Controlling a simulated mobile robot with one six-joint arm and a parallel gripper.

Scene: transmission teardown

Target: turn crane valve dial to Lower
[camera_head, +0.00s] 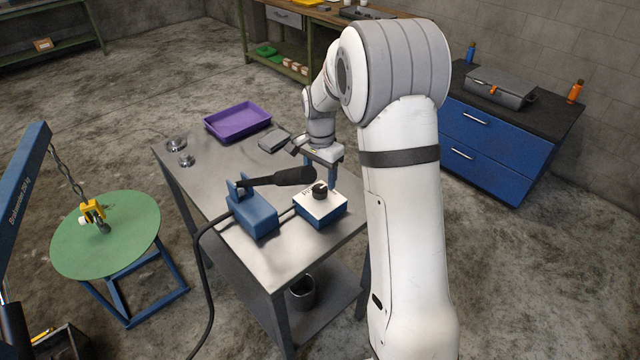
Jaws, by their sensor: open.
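The crane valve dial (320,191) is a small dark round knob on the white top plate of a blue valve box (322,213) near the right edge of the steel table. The lettering on the plate is too small to read, so I cannot tell the dial's setting. My gripper (322,176) is open and points down just above and behind the dial. A finger shows close to the dial, but I cannot tell whether it touches. Part of the gripper is hidden by the black pump handle (282,177).
A blue hand pump (253,217) stands left of the valve box, with its handle reaching over toward my gripper. A purple tray (238,121) and a grey block (274,139) lie farther back on the steel table (205,180). A crane hook (93,211) hangs over a green round table (125,240).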

